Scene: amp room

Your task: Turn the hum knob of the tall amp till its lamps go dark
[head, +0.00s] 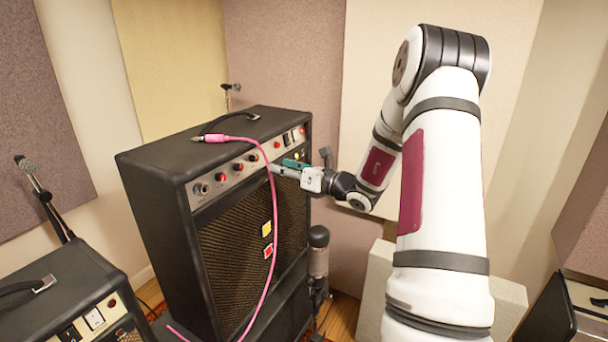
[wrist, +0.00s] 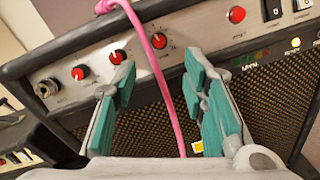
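The tall amp (head: 150,200) is a black cabinet with a silver control panel (head: 205,188) along its upper front. In the wrist view the panel carries red-capped knobs, including a left one (wrist: 80,72), a second (wrist: 118,56) and a third (wrist: 158,40). A red round piece (wrist: 237,14) sits further right. The labels are too small to tell which is the hum knob. A yellow lamp (wrist: 295,42) glows at the right; small coloured lamps (wrist: 250,58) appear left of it. My gripper (wrist: 160,65) is open before the panel; it shows in the head view (head: 279,168).
A pink cable (wrist: 165,85) hangs across the panel between my fingers; its plug (head: 215,138) lies on the amp's top.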

